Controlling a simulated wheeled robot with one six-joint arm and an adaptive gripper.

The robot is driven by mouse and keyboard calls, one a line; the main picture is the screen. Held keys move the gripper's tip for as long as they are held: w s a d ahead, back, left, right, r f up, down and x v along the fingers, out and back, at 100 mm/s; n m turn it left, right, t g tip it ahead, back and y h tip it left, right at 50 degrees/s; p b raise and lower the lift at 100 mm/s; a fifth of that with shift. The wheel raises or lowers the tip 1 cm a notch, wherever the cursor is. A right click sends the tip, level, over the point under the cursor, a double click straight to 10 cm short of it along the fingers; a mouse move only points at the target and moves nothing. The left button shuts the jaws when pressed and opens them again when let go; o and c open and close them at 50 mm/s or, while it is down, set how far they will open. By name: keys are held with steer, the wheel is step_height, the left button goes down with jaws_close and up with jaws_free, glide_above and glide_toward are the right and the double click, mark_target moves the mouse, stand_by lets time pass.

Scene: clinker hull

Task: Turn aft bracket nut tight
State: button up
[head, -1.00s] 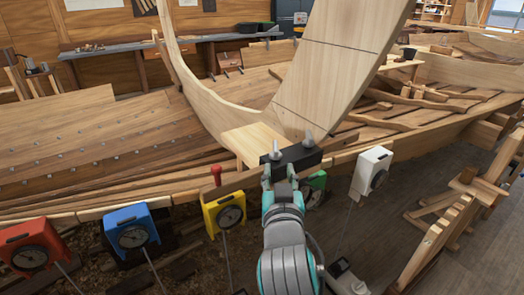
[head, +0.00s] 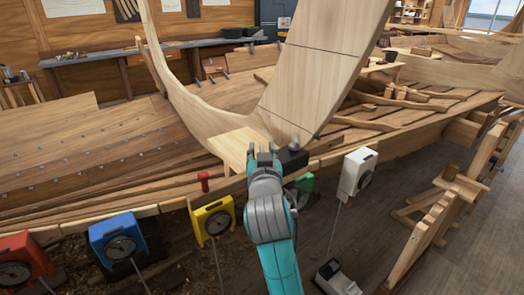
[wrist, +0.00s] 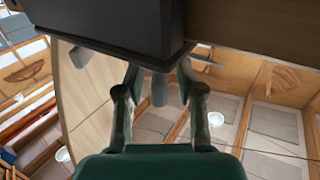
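The black bracket (head: 292,160) sits at the foot of the tall curved plank, by the hull's edge. One grey nut (head: 294,143) stands on its right end in the head view. My gripper (head: 263,152) is at the bracket's left end and hides the other nut there. In the wrist view the bracket's dark block (wrist: 110,25) fills the top. My gripper's two fingers (wrist: 159,78) stand apart there, with a grey rounded piece (wrist: 159,90) between them and gaps showing beside it. I cannot tell whether a finger touches it.
Red (head: 22,262), blue (head: 120,240), yellow (head: 213,222), green (head: 303,184) and white (head: 357,172) gauge boxes line the hull's near edge. A wooden trestle (head: 440,210) stands at right. Open floor (head: 375,235) lies between the white box and the trestle.

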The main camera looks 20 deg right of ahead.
jaws_close()
steer(key=shift+a+m+h, duration=0.1)
steer(key=shift+m+h, duration=0.3)
steer(key=shift+h, duration=0.2)
steer(key=m+g+h, duration=0.2)
steer(key=m+h, duration=0.1)
steer(key=h, duration=0.1)
steer(key=shift+g+h, duration=0.4)
steer(key=shift+m+g+h, duration=1.6)
steer(key=shift+m+h, duration=0.1)
jaws_free()
